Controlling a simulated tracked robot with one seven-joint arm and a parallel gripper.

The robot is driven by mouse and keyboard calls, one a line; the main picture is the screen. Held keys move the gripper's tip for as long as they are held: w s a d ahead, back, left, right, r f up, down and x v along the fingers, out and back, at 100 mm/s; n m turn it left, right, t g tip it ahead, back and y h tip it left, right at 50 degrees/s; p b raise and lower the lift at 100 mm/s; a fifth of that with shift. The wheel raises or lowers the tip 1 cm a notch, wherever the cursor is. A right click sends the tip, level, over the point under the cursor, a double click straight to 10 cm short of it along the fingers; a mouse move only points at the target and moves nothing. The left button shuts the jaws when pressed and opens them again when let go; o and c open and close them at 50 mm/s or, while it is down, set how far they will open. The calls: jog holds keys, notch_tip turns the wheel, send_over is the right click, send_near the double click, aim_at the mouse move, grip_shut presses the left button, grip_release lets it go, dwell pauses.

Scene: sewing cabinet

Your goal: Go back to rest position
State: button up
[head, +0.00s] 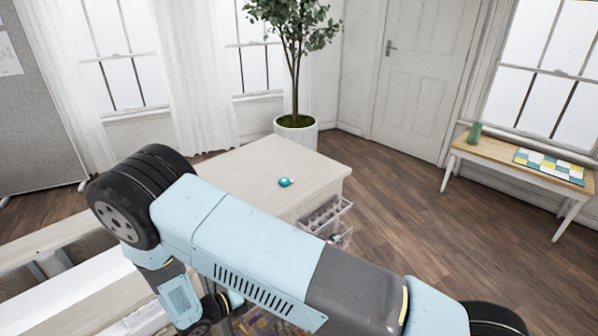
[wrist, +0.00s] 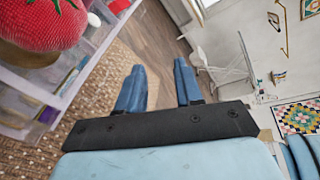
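My gripper (wrist: 159,70) shows in the wrist view as two blue fingers held well apart. Nothing is between them; floor shows through the gap. It is open and empty. My light-blue arm (head: 255,245) crosses the lower half of the head view, bent at a black joint on the left. The gripper itself cannot be made out in the head view.
A wooden-topped cabinet (head: 250,170) stands behind my arm, with a small teal object (head: 285,182) on top and clear open drawers (head: 325,217) on its right side. A red tomato-like cushion (wrist: 40,25) is close at upper left in the wrist view.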

jog(key=w+d+r+m+g+y, duration=0.1)
jog(key=w+d+r+m+g, duration=0.15)
jog(key=d+r+m, duration=0.6)
jog(key=w+d+r+m+g+y, duration=0.15)
jog(key=d+r+m+g, duration=0.3)
jog(key=r, duration=0.75)
jog(key=w+d+r+m+g+y, duration=0.2)
jog(key=d+r+m, duration=0.45)
jog(key=r, duration=0.45)
jog(key=s+d+r+m+t+y, duration=0.5)
jog(key=s+d+r+m+y, duration=0.2)
jog(key=s+d+r+m, duration=0.8)
jog(key=shift+s+d+r+m, duration=0.4)
jog(key=shift+s+r+m, duration=0.85)
jog(key=shift+r+m, duration=0.7)
jog(key=shift+f, duration=0.25)
